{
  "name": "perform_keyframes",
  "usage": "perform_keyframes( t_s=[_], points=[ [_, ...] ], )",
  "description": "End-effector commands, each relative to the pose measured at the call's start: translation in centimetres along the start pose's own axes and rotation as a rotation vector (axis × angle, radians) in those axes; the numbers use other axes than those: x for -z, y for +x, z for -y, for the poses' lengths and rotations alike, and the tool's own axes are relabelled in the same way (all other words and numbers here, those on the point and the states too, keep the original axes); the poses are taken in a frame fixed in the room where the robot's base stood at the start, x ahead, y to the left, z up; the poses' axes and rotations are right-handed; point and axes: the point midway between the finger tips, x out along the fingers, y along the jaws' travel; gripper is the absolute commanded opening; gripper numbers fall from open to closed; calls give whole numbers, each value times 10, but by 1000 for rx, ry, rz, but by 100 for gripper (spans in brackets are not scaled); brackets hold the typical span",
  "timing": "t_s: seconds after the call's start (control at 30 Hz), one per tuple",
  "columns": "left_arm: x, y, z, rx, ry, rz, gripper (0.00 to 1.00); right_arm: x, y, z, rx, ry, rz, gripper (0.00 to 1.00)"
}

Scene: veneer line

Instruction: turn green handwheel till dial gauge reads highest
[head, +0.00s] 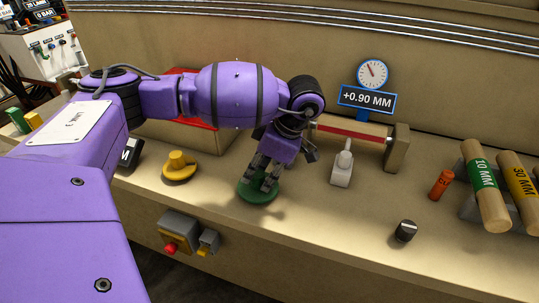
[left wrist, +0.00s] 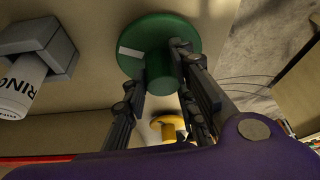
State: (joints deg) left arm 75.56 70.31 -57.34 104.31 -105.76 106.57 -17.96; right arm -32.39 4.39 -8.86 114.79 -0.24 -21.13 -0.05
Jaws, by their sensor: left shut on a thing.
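The green handwheel (head: 258,192) sits on the tan bench in the head view, partly covered by my gripper. In the left wrist view the green handwheel (left wrist: 165,40) shows a round disc with a white mark and a central hub. My left gripper (head: 269,183) comes down on it from above, and its fingers stand on both sides of the hub, shut on it. The dial gauge (head: 373,74) has a white face, and a blue-framed sign (head: 367,99) under it reads +0.90 MM. My right gripper is in neither view.
A yellow handwheel (head: 179,168) stands left of the green one. A grey lever (head: 342,165), a black knob (head: 405,231) and an orange cylinder (head: 441,185) stand to the right. Labelled rollers (head: 487,190) lie at far right. A red button box (head: 180,238) is on the bench front.

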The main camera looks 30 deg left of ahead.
Motion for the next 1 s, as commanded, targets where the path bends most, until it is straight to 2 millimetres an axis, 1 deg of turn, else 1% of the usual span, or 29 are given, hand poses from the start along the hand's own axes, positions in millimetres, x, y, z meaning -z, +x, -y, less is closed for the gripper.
perform_keyframes(
  t_s=[0.03, 0.37, 0.4, 0.47, 0.5, 0.8, 0.87, 0.97, 1.0],
  points=[
    [5, -4, -6, -15, -12, -4, 0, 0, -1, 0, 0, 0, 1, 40],
    [5, -4, -6, -17, -12, -3, 0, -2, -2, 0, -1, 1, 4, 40],
    [5, -4, -6, -17, -12, -3, 30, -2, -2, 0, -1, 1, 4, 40],
    [5, -4, -6, -16, -12, -3, 37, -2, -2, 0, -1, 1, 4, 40],
    [4, -4, -6, -15, -10, -3, 40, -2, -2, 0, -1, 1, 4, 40],
    [2, -4, -3, -10, -4, -1, 40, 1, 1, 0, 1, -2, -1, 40],
    [1, -8, -3, -11, -3, -1, 40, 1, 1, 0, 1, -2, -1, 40],
    [1, -22, -3, -11, -3, 1, 40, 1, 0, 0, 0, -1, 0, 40],
    [1, -30, -3, -13, -3, 2, 40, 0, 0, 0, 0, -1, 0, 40]
  ],
)
